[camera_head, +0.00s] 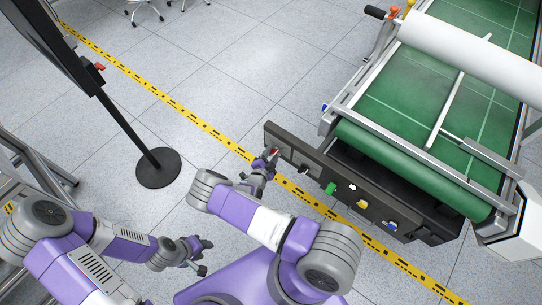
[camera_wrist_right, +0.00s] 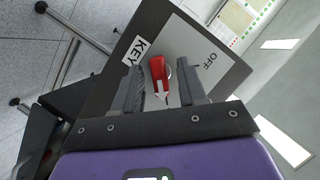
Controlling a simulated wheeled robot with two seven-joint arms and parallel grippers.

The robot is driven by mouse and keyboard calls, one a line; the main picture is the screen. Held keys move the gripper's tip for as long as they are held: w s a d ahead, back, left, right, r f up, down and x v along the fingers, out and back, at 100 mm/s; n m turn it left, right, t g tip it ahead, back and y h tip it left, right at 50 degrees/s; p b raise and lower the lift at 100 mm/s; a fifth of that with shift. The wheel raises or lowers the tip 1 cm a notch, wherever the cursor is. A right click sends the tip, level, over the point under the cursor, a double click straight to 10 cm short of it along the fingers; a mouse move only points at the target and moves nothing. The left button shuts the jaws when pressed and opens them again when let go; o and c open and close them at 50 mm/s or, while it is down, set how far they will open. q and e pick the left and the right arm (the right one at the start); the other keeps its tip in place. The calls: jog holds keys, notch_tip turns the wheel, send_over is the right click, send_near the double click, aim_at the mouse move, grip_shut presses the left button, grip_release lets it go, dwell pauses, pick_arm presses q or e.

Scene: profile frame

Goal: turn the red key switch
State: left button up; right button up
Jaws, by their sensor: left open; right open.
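The red key switch (camera_wrist_right: 160,79) sits on a grey plate marked KEY and OFF in the right wrist view. In the head view the key switch (camera_head: 274,153) is a small red spot at the left end of the black control panel (camera_head: 316,173). My right gripper (camera_wrist_right: 166,92) is open, with one finger on each side of the red key; I cannot tell whether they touch it. In the head view my right gripper (camera_head: 268,160) is at the panel's left end, partly covering the key. My left gripper (camera_head: 199,256) is open and empty, low and away from the panel.
The panel also carries a green button (camera_head: 331,188), a yellow one (camera_head: 362,204) and a blue one (camera_head: 391,226). A green conveyor (camera_head: 400,165) stands behind it. A black stand (camera_head: 158,167) is at left. Yellow tape (camera_head: 200,122) crosses the open floor.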

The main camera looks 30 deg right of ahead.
grip_shut()
dwell(0.3)
jog(key=n+g+b, duration=0.3)
jog(key=n+b, duration=0.1)
jog(key=b, duration=0.1)
jog(key=shift+w, duration=0.1)
jog(key=n+g+b, duration=0.1)
jog(key=n, duration=0.1)
jog(key=n+g+h+b, duration=0.1)
jog(key=n, duration=0.1)
jog(key=shift+w+g, duration=0.1)
jog(key=shift+g, duration=0.2)
jog(key=n+g+h+b, duration=0.2)
jog(key=n, duration=0.2)
jog(key=shift+a, duration=0.15)
jog(key=shift+w+b, duration=0.1)
jog(key=shift+b, duration=0.2)
